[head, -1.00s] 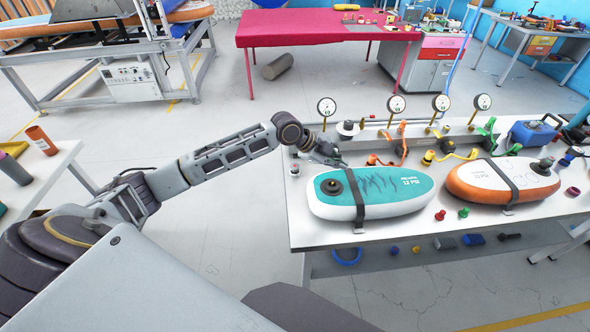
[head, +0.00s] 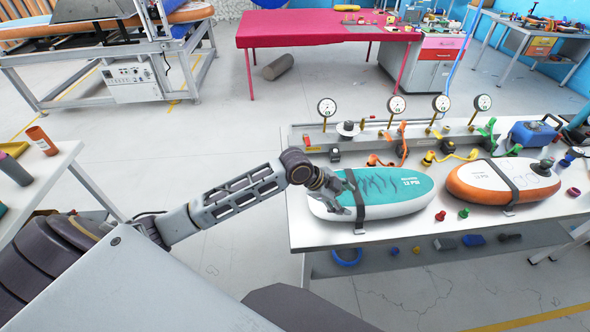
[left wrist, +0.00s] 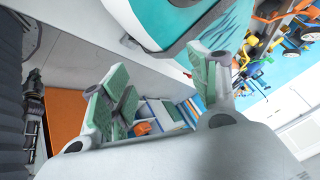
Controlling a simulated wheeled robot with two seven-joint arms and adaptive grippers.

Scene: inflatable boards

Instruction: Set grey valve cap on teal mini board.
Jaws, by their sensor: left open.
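The teal mini board (head: 405,185), white-sided with a dark strap across it, lies on the white table. It also shows at the top of the left wrist view (left wrist: 165,18). My left gripper (head: 350,193) is over the board's left end, beside the strap, and covers the round black valve there. In the left wrist view its green-padded fingers (left wrist: 160,92) are spread, with nothing seen held between them. I cannot tell whether it touches the board. I cannot pick out the grey valve cap; it may be hidden behind my left arm or gripper. My right gripper is not in view.
An orange-and-white board (head: 470,185) lies to the right. A red cap (head: 440,216) and a green cap (head: 463,213) stand near the front edge. Gauges (head: 397,104) and coloured clamps line the table's back. A blue case (head: 533,134) stands at the back right.

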